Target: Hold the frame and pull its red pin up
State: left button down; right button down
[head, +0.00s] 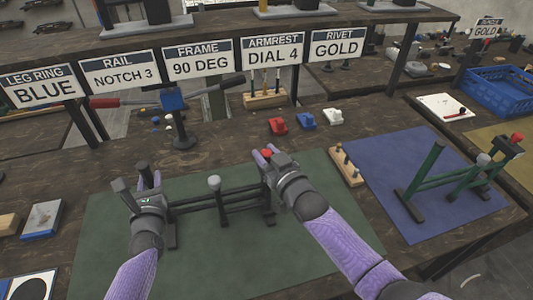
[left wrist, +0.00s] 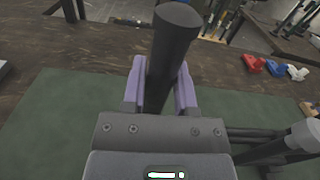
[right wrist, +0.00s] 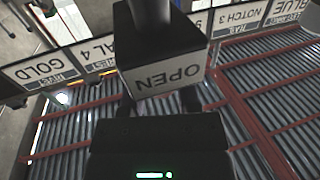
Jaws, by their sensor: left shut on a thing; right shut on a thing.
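The dark frame (head: 235,198) stands on the green mat, with two end supports and a grey-knobbed lever (head: 214,183). My left gripper (head: 148,182) is shut around its left upright post, a dark round post (left wrist: 172,50) between the purple fingers in the left wrist view. My right gripper (head: 265,155) is at the frame's right end, shut at the top of its block; a bit of the red pin (head: 267,153) shows between the fingers. In the right wrist view the block (right wrist: 165,75) carries an upside-down "OPEN" label, and the pin is hidden.
A green frame (head: 455,175) with a red pin stands on the blue mat (head: 370,165) at the right. A wooden pin holder (head: 347,165) lies between the mats. Red, blue and white blocks (head: 306,121) sit behind. A row of signs (head: 198,62) spans the back.

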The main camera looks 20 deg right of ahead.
dwell(0.3)
jog(key=shift+r, duration=1)
jog(key=shift+c, duration=1.5)
grip_release()
jog(key=v, duration=1.2)
jog(key=shift+c, duration=0.3)
